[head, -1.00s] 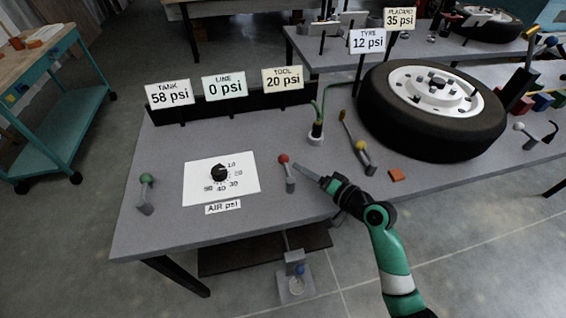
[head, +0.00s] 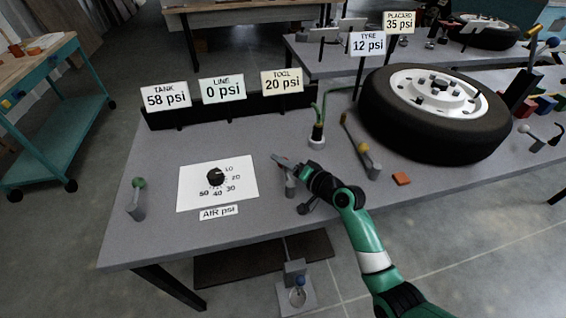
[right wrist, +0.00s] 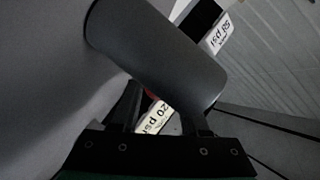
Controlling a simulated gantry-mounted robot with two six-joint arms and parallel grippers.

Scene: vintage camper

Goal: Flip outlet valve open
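The valve post with the red-knobbed lever (head: 290,188) stands right of the dial card on the grey bench. Its red knob is mostly hidden by my right gripper (head: 284,162), which is over the top of the post. In the right wrist view a large grey cylinder (right wrist: 160,55), apparently the post, lies just beyond my fingers, with a little red showing between them. The two fingers (right wrist: 168,112) stand apart. Whether they touch the lever cannot be told. Another valve with a green knob (head: 138,183) stands at the bench's left. My left gripper is not in view.
The dial card (head: 217,182) lies left of my gripper. Signs read TANK 58 psi (head: 166,97), LINE 0 psi (head: 223,89) and TOOL 20 psi (head: 282,80). A yellow-knobbed lever (head: 362,148), an orange block (head: 402,179) and a tyre (head: 435,115) are to the right.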

